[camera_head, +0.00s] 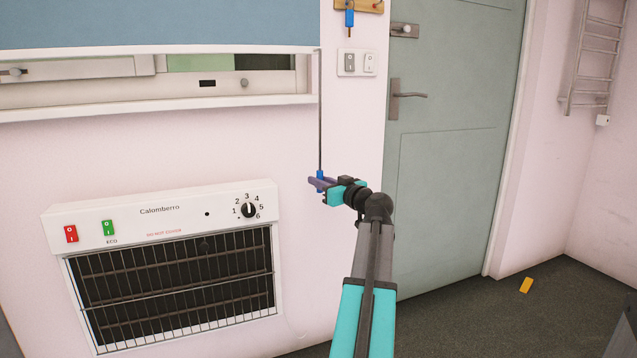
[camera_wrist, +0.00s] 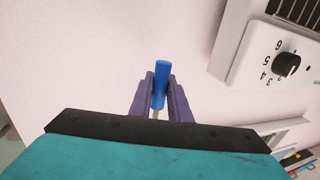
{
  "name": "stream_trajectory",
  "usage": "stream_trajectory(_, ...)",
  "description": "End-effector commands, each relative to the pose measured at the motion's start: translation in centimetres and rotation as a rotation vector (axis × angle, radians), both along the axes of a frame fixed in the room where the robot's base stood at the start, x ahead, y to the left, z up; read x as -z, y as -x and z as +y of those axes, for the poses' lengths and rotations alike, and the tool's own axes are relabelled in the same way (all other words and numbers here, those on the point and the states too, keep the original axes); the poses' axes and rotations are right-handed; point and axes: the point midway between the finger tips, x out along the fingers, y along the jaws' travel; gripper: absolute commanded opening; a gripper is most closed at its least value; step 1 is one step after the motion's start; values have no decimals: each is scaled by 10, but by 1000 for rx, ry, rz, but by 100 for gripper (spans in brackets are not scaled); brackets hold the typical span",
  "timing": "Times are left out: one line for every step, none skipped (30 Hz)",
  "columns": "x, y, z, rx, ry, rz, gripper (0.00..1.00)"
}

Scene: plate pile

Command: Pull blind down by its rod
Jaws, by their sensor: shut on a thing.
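The blue blind (camera_head: 160,24) hangs over the upper part of the window at the top left in the head view. Its lower edge is above the sill, and a strip of window shows below it. A thin dark rod (camera_head: 320,115) hangs down from the blind's right end. The rod's blue end piece (camera_wrist: 161,84) is between the purple fingers of my gripper (camera_head: 320,182), which is shut on it. In the wrist view the blue end sticks out past my gripper's fingers (camera_wrist: 158,98).
A white heater (camera_head: 165,222) with a grille and dial is on the wall left of my gripper. The white sill (camera_head: 150,110) is above it. A grey-green door (camera_head: 455,150) with a handle stands to the right. A yellow object (camera_head: 526,285) lies on the dark floor.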

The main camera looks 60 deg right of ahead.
Motion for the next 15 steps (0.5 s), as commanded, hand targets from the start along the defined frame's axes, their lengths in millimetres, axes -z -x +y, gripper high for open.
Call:
stream_trajectory(5, -1, 2, -7, -3, 8, 0)
stream_trajectory(6, -1, 2, -7, -3, 8, 0)
stream_trajectory(6, -1, 2, -7, -4, 9, 0)
stream_trajectory(6, -1, 2, -7, -4, 9, 0)
stream_trajectory(6, -1, 2, -7, -4, 9, 0)
stream_trajectory(7, -1, 2, -7, -4, 10, 0)
stream_trajectory(7, -1, 2, -7, -4, 10, 20)
stream_trajectory(7, -1, 3, -8, -4, 10, 25)
stream_trajectory(7, -1, 2, -7, -4, 9, 32)
stream_trajectory(6, 0, 2, -7, -4, 9, 35)
stream_trajectory(6, 0, 2, -6, -3, 8, 35)
stream_trajectory(6, 0, 2, -5, -3, 8, 35)
stream_trajectory(5, 0, 2, -5, -3, 7, 35)
stream_trajectory(5, 0, 2, -5, -3, 7, 35)
stream_trajectory(5, 0, 1, -4, -3, 7, 35)
